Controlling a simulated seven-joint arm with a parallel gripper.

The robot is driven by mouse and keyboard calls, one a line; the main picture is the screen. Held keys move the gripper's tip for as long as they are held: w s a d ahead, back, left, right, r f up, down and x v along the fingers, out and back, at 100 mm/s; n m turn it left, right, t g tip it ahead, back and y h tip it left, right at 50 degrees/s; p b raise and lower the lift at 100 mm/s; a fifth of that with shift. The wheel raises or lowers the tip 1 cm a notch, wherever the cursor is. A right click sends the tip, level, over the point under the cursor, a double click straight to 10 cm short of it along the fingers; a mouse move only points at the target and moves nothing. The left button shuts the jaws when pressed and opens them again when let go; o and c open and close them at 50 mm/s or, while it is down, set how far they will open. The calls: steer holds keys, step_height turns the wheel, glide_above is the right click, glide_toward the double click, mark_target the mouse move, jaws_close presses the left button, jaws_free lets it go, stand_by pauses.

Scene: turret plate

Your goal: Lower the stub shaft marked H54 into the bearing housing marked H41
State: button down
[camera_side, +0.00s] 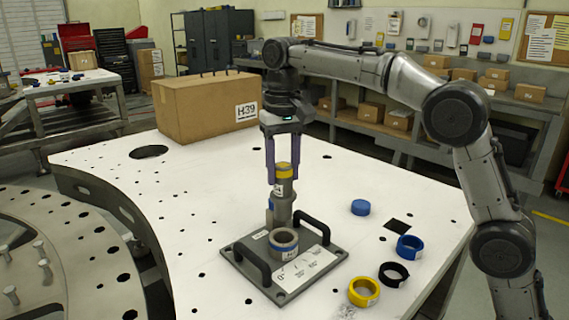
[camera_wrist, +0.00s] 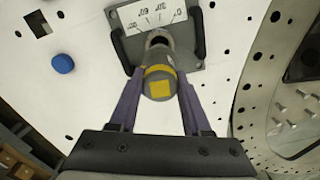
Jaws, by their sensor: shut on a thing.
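My gripper (camera_side: 284,180) is shut on a grey stub shaft (camera_side: 284,187) with a yellow top band, held upright. Its top also shows a yellow square (camera_wrist: 159,89) between the fingers in the wrist view. A small label on the shaft is too small to read. A grey ring-shaped bearing housing (camera_side: 284,240) stands on a grey base plate (camera_side: 242,272) with two black handles. Its label is unreadable.
A cardboard box (camera_side: 207,105) marked H39 stands behind left. To the right lie a blue cap (camera_side: 360,207), a blue ring (camera_side: 409,248), a black ring (camera_side: 393,274) and a yellow ring (camera_side: 364,292). The white table (camera_side: 190,200) has holes and is clear left of the plate.

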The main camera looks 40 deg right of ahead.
mark_target(283, 210)
steer(key=shift+f, duration=4.7)
steer(key=shift+f, duration=0.1)
steer(key=shift+c, duration=1.4)
jaws_free()
steer(key=shift+f, duration=0.15)
step_height(283, 210, up, 14)
